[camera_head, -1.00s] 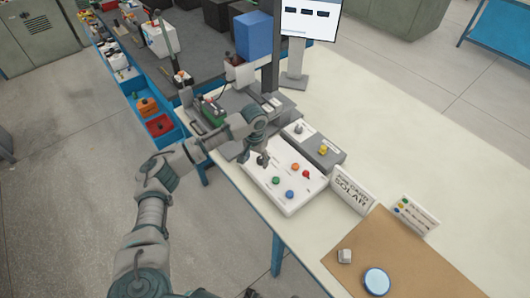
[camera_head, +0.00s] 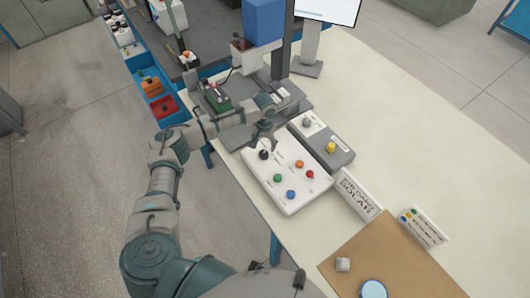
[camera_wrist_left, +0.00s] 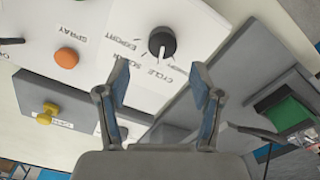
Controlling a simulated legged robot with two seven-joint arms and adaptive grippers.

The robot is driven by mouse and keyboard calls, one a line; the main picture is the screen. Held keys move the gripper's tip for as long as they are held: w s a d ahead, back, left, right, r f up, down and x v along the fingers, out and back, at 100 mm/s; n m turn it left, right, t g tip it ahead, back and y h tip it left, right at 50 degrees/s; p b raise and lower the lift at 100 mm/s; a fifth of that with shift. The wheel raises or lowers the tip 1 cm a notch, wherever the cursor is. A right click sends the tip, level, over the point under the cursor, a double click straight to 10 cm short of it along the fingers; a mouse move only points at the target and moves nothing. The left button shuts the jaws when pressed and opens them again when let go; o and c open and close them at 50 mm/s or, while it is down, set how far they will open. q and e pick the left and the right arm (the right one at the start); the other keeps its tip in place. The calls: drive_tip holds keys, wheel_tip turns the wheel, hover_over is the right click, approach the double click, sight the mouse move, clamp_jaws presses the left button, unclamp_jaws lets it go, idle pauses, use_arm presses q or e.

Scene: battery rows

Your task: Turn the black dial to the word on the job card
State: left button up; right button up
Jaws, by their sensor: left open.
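The black dial (camera_head: 264,155) sits on the far left corner of a white panel (camera_head: 287,208). In the left wrist view the dial (camera_wrist_left: 161,42) has a white pointer line directed down, near the printed word CYCLE. EXPORT and other, partly legible words surround it. The job card (camera_head: 358,195) stands right of the panel and reads SOLAR. My left gripper (camera_head: 266,138) is just beyond the dial in the head view. In the left wrist view its two fingers (camera_wrist_left: 161,88) are open and empty, with the dial ahead between them, apart from both. My right gripper is not in view.
The panel also carries green (camera_head: 277,178), blue (camera_head: 291,195), orange (camera_head: 299,164) and red (camera_head: 310,174) knobs. A grey box (camera_head: 337,158) with a yellow knob stands behind it. A brown mat (camera_head: 385,250) lies at the lower right. The table's right side is clear.

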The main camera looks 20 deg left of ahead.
sight(263, 153)
use_arm(q)
drive_tip(key=f, duration=0.6)
drive_tip(key=shift+a+f, duration=0.15)
drive_tip(key=shift+a, duration=0.25)
drive_tip(key=shift+f, duration=0.25)
drive_tip(key=shift+d+f, duration=0.15)
drive_tip(key=shift+d, duration=0.15)
drive_tip(key=shift+c, duration=0.3)
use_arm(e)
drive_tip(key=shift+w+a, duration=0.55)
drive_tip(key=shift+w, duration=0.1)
use_arm(q)
drive_tip(key=c, duration=1.1)
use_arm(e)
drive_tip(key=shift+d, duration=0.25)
